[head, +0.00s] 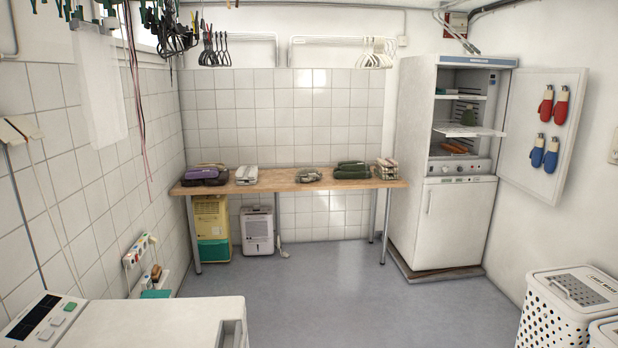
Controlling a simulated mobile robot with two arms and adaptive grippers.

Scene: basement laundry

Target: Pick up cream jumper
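A wooden table (290,185) stands against the tiled back wall with several folded garment piles on it. A pale folded pile (246,175) lies left of the middle and may be the cream jumper, but it is too small to tell. Another pale pile with darker stripes (387,169) lies at the right end. Purple and dark folded clothes (206,174) are at the left end. A grey-beige item (308,175) and dark green folded clothes (352,170) lie between. Neither of my grippers is in view.
The grey floor (320,290) before the table is clear. A white appliance (150,325) is at the front left, and white laundry baskets (548,305) are at the front right. An open fridge (455,215) stands right of the table. Hangers (377,52) hang above.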

